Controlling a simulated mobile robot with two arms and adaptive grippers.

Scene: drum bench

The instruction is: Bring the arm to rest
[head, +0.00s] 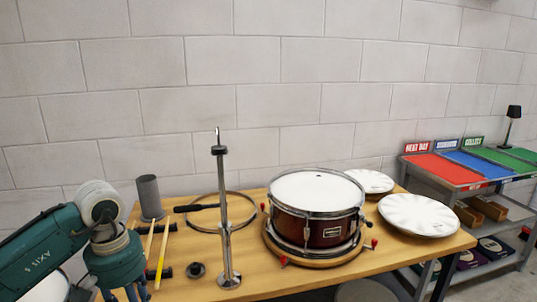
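My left arm, teal with a white joint, comes in from the left, bent down over the bench's left front corner. My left gripper (127,289) points down at the bottom edge of the head view. Its fingertips are cut off by the frame, so I cannot see whether it is open or what is between the fingers. Two drumsticks (161,255) lie on the wooden bench (252,268) just right of it. My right arm and gripper are not in view.
A chrome stand (224,215) rises upright from the bench. A red snare drum (318,212) sits right of it, with two white cymbals (419,214) at the right. A grey cylinder (149,198) and a hoop (237,208) are at the back. A shelf with coloured panels (445,168) stands far right.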

